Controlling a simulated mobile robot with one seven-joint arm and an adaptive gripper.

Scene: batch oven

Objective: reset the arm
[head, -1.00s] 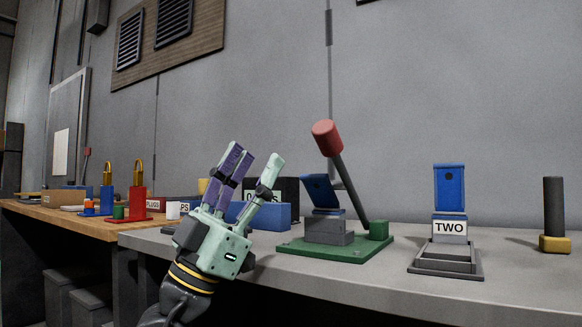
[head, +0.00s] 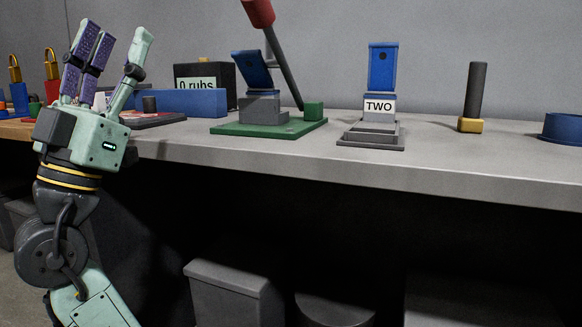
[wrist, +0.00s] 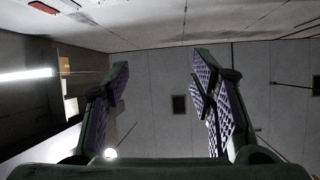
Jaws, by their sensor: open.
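My gripper (head: 108,62) is at the left of the head view, raised in front of the grey bench with its fingers pointing up. Its purple-padded fingers are spread apart from the opposite finger, and nothing is between them. In the wrist view my gripper (wrist: 160,100) is open and empty, with the wall and ceiling beyond it. My arm rises from the lower left, in front of the bench's left end.
The grey bench (head: 460,160) carries a green base (head: 230,128) with a red-headed lever (head: 258,12), a blue block on a stand labelled TWO (head: 379,106), a dark post with yellow foot (head: 474,95) and a blue round dish (head: 565,128). Grey bins (head: 235,295) stand below.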

